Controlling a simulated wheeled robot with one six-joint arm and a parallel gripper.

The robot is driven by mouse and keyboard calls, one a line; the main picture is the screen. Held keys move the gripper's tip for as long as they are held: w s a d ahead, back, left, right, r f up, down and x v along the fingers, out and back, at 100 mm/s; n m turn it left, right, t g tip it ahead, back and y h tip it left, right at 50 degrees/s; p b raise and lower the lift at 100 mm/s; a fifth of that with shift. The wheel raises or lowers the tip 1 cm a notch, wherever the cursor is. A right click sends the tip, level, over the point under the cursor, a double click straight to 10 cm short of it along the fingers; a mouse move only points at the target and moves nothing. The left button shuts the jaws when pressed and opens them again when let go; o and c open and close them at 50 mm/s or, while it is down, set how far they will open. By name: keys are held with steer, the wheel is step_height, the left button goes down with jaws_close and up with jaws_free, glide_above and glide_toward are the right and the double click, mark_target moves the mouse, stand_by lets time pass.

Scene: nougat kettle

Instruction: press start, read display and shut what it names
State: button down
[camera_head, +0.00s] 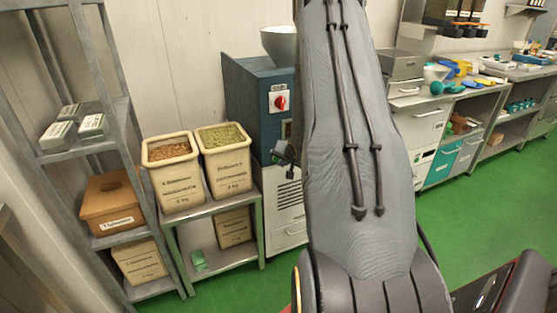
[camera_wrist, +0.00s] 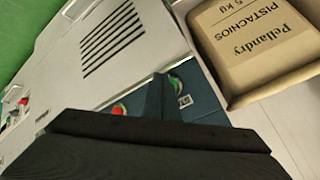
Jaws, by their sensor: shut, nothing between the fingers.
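A blue machine (camera_head: 250,95) with a white bowl-like hopper (camera_head: 279,46) on top stands left of my arm in the head view. A red rotary switch (camera_head: 280,102) is on its front. In the wrist view, its blue panel shows a red button (camera_wrist: 119,110) and a green button (camera_wrist: 176,84) with a small label beside it. My gripper (camera_wrist: 158,92) is shut and empty, its tip close to the green button; I cannot tell if they touch. In the head view my gripper (camera_head: 287,154) is partly hidden by my arm. I see no readable display.
Bins of nuts (camera_head: 174,175) and pistachios (camera_head: 226,161) stand on a steel table left of the machine; the pistachio bin (camera_wrist: 262,45) is close by in the wrist view. A shelf rack (camera_head: 88,150) is farther left. Counters (camera_head: 425,125) line the right; green floor (camera_head: 470,210) is open.

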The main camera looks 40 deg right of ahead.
steer(key=shift+s, duration=0.1)
steer(key=shift+s+a+p, duration=0.2)
steer(key=shift+s+p, duration=0.1)
steer(key=shift+s, duration=0.5)
steer(key=shift+s+a+p, duration=0.2)
steer(key=shift+s+p, duration=0.05)
steer(key=shift+s, duration=0.5)
steer(key=shift+s+a+p, duration=0.2)
steer(key=shift+s+p, duration=0.1)
steer(key=shift+s, duration=0.5)
steer(key=s+a+r+n+g, duration=0.1)
steer(key=s+a+r+n, duration=0.15)
steer(key=a, duration=0.45)
steer(key=s+a+r+n+g+y, duration=0.1)
steer(key=a+r, duration=0.3)
steer(key=a, duration=0.2)
steer(key=s+a+r+n+g, duration=0.1)
steer(key=a+r+n+g, duration=0.15)
steer(key=a, duration=0.45)
steer(key=s+a+r+n+g+y, duration=0.1)
steer(key=s+a+r+n, duration=0.1)
steer(key=s+a, duration=0.6)
steer(key=s+a+r+n+g, duration=0.2)
steer(key=s+a+r, duration=0.3)
steer(key=s+a, duration=0.4)
steer(key=shift+s+a+n+y, duration=0.2)
steer(key=shift+s+n+y, duration=0.2)
steer(key=shift+s+n, duration=0.3)
steer(key=shift+g, duration=0.25)
